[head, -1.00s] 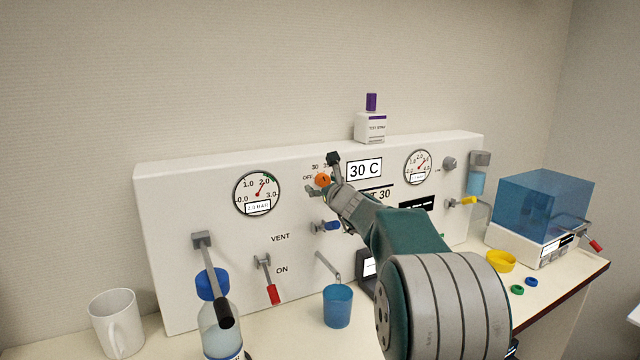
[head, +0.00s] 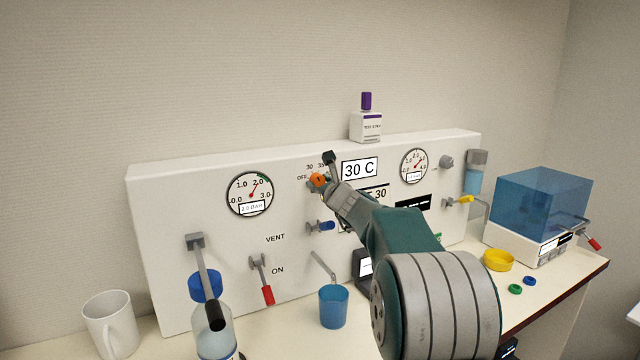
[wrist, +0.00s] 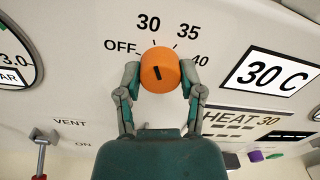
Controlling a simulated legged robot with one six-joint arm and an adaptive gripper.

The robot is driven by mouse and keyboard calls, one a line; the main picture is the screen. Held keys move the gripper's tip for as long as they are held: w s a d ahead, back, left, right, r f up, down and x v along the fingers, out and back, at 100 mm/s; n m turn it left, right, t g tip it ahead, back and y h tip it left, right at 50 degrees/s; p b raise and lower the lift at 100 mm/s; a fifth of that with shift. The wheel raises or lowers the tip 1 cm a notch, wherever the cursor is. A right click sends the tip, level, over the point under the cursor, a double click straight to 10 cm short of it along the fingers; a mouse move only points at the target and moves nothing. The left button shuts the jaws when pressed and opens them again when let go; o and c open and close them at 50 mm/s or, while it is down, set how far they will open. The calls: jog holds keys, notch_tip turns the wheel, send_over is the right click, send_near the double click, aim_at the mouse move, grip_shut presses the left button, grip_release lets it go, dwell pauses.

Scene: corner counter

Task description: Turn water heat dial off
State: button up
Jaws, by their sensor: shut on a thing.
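The orange water heat dial (wrist: 160,69) is on the white panel, ringed by the marks OFF, 30, 35 and 40. It also shows in the head view (head: 318,180), partly covered by my gripper. My gripper (wrist: 160,82) is shut on the dial, with one finger on its left side and one on its right. The dial's black mark shows on its face, slanting slightly; which label it points to is hard to tell. The display (wrist: 270,72) beside it reads 30 C.
A pressure gauge (head: 250,194) is left of the dial. A blue-handled valve (head: 322,227) and a blue cup (head: 333,307) are below.

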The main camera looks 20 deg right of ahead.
jog(key=n, duration=0.5)
jog(key=shift+f, duration=0.1)
jog(key=shift+f+n, duration=0.1)
jog(key=shift+n, duration=2.2)
jog(key=o, duration=1.2)
jog(key=shift+w, duration=0.1)
jog(key=shift+c, duration=0.2)
